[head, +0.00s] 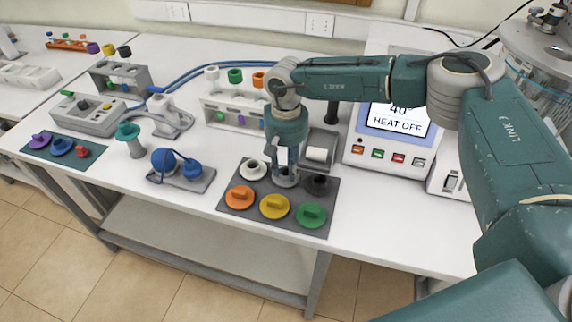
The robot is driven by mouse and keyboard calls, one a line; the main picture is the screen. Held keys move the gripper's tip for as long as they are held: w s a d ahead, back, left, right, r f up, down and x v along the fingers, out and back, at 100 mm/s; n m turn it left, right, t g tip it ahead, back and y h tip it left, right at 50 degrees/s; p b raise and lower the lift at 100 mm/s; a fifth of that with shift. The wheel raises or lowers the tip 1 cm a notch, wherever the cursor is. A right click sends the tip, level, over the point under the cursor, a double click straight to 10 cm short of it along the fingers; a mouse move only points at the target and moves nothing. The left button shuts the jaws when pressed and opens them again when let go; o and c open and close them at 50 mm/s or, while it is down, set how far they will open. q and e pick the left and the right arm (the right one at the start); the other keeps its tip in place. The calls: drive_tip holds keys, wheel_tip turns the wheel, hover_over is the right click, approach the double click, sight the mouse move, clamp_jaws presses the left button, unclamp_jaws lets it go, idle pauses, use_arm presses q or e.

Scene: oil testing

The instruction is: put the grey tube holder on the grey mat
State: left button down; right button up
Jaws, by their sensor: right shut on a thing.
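The grey mat (228,203) lies near the front edge of the white table, in the middle of the head view. My right gripper (286,168) points down over the mat's back row and is shut on a small round grey piece, which looks like the grey tube holder (285,181). The piece is at or just above the mat, between a white piece and a black piece; I cannot tell whether it touches. The fingers partly hide it. My left gripper is not in view.
White (253,169), black (318,185), orange (239,197), yellow (274,206) and green (311,214) pieces crowd the mat. The table's front edge is close.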

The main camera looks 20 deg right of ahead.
drive_tip(key=shift+f+b, duration=0.25)
drive_tip(key=shift+b, duration=0.05)
drive_tip(key=o, duration=1.1)
drive_tip(key=shift+r, duration=0.1)
drive_tip(key=shift+o, duration=0.2)
drive_tip(key=shift+r, duration=0.1)
drive_tip(key=shift+r, duration=0.25)
wheel_tip(320, 180, up, 12)
drive_tip(key=b, duration=0.2)
drive_tip(key=shift+f, duration=0.15)
drive_tip(key=shift+s, duration=0.1)
